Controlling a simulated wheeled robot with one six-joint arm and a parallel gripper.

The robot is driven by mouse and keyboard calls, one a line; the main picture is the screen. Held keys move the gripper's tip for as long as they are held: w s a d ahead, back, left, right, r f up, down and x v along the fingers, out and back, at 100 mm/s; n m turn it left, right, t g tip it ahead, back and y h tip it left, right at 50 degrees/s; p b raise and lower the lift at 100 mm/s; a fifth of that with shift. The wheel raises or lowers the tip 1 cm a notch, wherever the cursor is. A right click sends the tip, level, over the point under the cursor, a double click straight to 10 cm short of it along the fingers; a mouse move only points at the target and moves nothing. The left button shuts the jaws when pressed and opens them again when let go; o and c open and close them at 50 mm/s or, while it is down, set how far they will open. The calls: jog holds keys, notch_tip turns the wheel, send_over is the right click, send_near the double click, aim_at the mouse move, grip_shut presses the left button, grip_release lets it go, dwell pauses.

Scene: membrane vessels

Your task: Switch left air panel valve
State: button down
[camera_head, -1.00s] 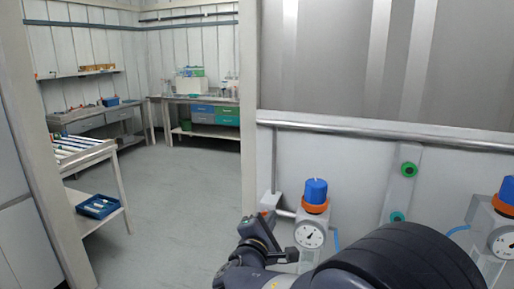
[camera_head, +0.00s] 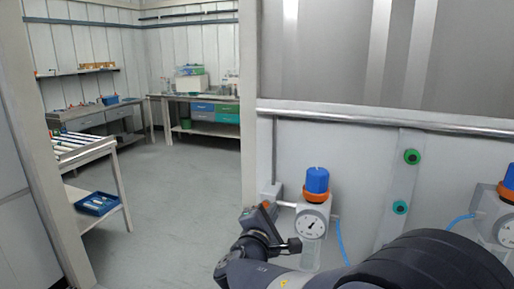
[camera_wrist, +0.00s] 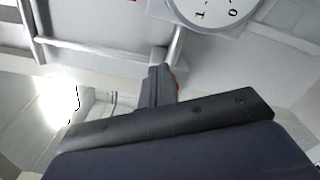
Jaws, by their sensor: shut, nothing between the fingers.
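The left air panel unit has a blue knob (camera_head: 317,180) with an orange collar and a round white gauge (camera_head: 311,227) below it. The gauge also shows, cut off, at the top of the wrist view (camera_wrist: 213,8). A small orange-red part (camera_head: 266,205), perhaps the valve handle, shows just left of the unit, beside a grey box on the pipe. My gripper (camera_head: 268,215) is at this part, left of the gauge. In the wrist view its dark fingers (camera_wrist: 160,82) are together, with an orange-red edge behind them. I cannot tell whether they touch it.
A second regulator (camera_head: 508,190) stands at the right edge. Between the two, a plate carries a green ring (camera_head: 412,157) and a teal ring. A horizontal rail (camera_head: 380,121) runs above. On the left are open floor (camera_head: 180,210) and benches with a blue tray (camera_head: 97,203).

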jog(key=shift+f+b, duration=0.1)
jog(key=shift+b, duration=0.3)
jog(key=b+v, duration=0.1)
jog(key=v, duration=0.5)
jog(key=shift+d+r+b, duration=0.2)
jog(key=shift+d+b, duration=0.15)
jog(key=shift+b, duration=0.05)
jog(key=shift+s, duration=0.15)
